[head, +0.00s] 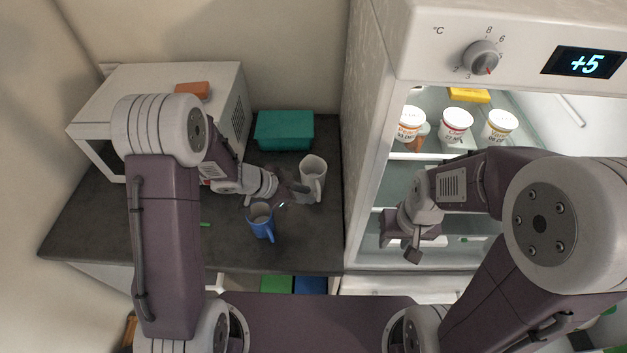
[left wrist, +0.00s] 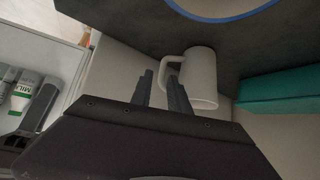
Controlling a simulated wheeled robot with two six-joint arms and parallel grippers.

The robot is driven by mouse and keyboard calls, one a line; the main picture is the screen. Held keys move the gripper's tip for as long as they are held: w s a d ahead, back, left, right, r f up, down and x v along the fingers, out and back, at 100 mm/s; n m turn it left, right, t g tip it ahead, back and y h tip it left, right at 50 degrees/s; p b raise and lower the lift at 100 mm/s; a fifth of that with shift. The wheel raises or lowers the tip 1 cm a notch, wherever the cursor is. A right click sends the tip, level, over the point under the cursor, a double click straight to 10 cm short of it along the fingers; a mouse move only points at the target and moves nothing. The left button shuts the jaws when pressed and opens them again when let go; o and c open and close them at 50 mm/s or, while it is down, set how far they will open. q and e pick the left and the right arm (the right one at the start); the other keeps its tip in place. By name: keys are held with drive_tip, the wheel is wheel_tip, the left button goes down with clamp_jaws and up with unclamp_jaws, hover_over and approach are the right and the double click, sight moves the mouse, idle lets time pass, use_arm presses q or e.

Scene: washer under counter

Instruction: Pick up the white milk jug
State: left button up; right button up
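My left gripper (head: 291,190) is just left of the jug, low over the counter. In the left wrist view its two fingers (left wrist: 160,82) are apart, with the handle near their tips; contact cannot be made out. My right gripper (head: 411,243) hangs in front of the open fridge, away from the jug; its finger opening is unclear.
A blue mug (head: 261,222) stands close in front of my left gripper. A teal box (head: 284,131) and a white microwave (head: 90,108) stand behind and left. The fridge's side wall (head: 365,120) rises right of the jug. The counter's front right is clear.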

sight(319, 196)
use_arm(q)
drive_tip(key=shift+w+d+f, duration=0.3)
drive_tip(key=shift+w+f, duration=0.25)
drive_tip(key=shift+d+f, duration=0.2)
drive_tip(key=shift+d, duration=0.1)
drive_tip(key=x, duration=0.3)
drive_tip(key=shift+d+f, duration=0.2)
drive_tip(key=shift+d, duration=0.15)
drive_tip(key=shift+w+d+f, duration=0.1)
drive_tip(key=shift+w+f, duration=0.15)
drive_tip(key=shift+w, duration=0.1)
drive_tip(key=shift+s+r, duration=0.15)
drive_tip(key=shift+s, duration=0.05)
clamp_jaws()
drive_tip(key=shift+w, duration=0.1)
